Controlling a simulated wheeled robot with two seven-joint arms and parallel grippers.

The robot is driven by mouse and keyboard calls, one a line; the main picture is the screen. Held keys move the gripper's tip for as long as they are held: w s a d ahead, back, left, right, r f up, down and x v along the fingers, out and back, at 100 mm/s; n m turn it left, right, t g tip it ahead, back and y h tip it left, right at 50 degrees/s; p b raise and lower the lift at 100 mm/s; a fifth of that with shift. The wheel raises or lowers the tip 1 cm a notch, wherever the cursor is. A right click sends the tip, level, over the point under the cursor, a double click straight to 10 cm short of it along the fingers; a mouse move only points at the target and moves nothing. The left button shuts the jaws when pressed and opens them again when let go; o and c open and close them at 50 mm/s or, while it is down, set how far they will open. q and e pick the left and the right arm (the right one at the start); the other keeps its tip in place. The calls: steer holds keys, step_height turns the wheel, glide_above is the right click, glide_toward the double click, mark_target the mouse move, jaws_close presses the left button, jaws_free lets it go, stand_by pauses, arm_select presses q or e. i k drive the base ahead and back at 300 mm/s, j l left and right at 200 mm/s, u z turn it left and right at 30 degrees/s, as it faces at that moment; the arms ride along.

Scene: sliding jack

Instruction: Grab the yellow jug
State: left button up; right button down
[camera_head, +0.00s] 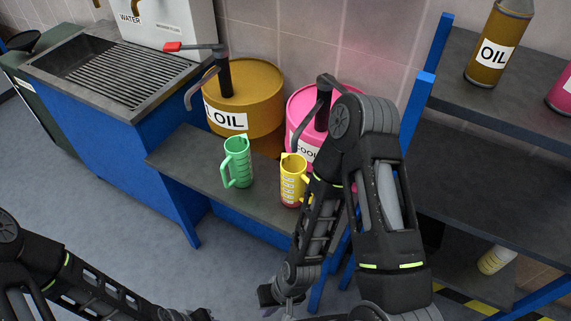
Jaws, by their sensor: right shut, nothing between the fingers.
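The yellow jug (290,184) stands upright on a low grey bench (194,158), with its handle to the right, close to my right forearm in the picture. A green jug (238,160) stands to its left, with its handle to the left. My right gripper (272,296) is low in the picture, below the jugs and apart from them. It is shut and empty. My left arm comes in at the bottom left. My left gripper (197,314) is cut off by the bottom edge, so its jaws cannot be read.
Behind the jugs stand an orange oil drum (262,88) and a pink coolant drum (297,105), both with pumps. A blue cabinet with a sink grate (125,70) is at the left. A blue-framed shelf (480,150) is at the right. The floor at lower left is clear.

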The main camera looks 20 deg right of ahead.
mark_target(294, 167)
steer(key=i+j+z, duration=0.1)
steer(key=z, duration=1.85)
steer(key=j+z, duration=0.3)
steer(key=z, duration=0.15)
steer(key=k+j+z, duration=0.1)
steer(key=j+z, duration=0.15)
steer(key=z, duration=0.25)
steer(key=k+j+z, duration=0.1)
steer(key=j+z, duration=0.2)
steer(key=z, duration=0.15)
steer(key=k+j+z, duration=0.15)
steer(key=z, duration=0.35)
steer(key=k+j+z, duration=0.15)
steer(key=k+j, duration=0.25)
steer(key=k+j+z, duration=0.15)
steer(key=k+j, duration=0.2)
steer(key=k, duration=0.3)
